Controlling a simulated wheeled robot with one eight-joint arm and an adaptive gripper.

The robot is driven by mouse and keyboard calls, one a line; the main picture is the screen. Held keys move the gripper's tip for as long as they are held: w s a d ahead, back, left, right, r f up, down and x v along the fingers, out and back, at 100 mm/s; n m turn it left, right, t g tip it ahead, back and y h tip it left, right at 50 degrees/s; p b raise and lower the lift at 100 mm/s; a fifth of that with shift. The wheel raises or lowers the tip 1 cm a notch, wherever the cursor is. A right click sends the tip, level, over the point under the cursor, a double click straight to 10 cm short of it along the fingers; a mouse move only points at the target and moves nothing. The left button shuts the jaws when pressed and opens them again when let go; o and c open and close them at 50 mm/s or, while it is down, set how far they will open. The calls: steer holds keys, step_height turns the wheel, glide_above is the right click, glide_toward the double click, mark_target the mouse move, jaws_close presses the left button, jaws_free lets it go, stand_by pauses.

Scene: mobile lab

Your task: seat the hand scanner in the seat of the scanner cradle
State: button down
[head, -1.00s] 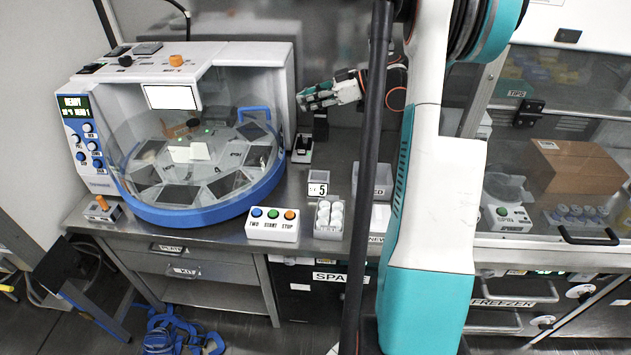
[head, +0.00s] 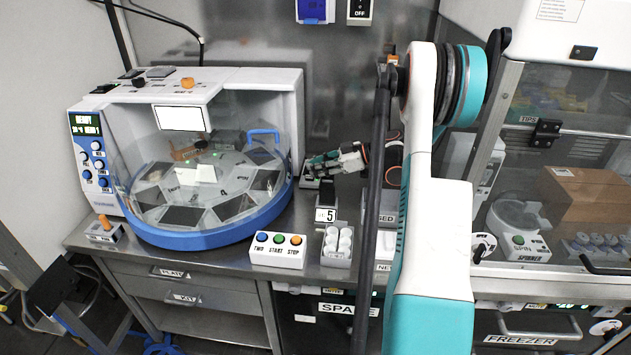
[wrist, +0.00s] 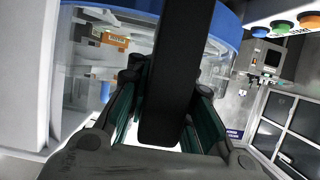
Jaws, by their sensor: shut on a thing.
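My gripper (head: 322,163) reaches in from the right, low over the back of the counter, beside the round machine. In the wrist view my gripper (wrist: 160,110) is shut on the hand scanner (wrist: 178,70), a long black body between the fingers. In the head view the scanner (head: 328,184) shows as a small dark shape hanging below the fingers. The scanner cradle (head: 309,181) is a small light-rimmed base on the counter, just left of the scanner in the picture. My gripper partly covers the cradle. I cannot tell whether scanner and cradle touch; the seat is hidden.
The large machine with blue-rimmed bowl (head: 215,232) stands close on the left. In front are a box marked 5 (head: 325,215), a button box (head: 277,250) and a rack of white-capped vials (head: 338,246). A glass-fronted cabinet (head: 560,150) stands right.

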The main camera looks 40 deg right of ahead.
steer(key=shift+f+b, duration=0.6)
steer(key=shift+f, duration=1.4)
steer(key=shift+f, duration=0.15)
steer(key=c, duration=1.4)
jaws_free()
steer(key=shift+s+d+r, duration=0.1)
steer(key=shift+r, duration=0.2)
steer(key=shift+p+v, duration=1.05)
steer(key=shift+v, duration=2.55)
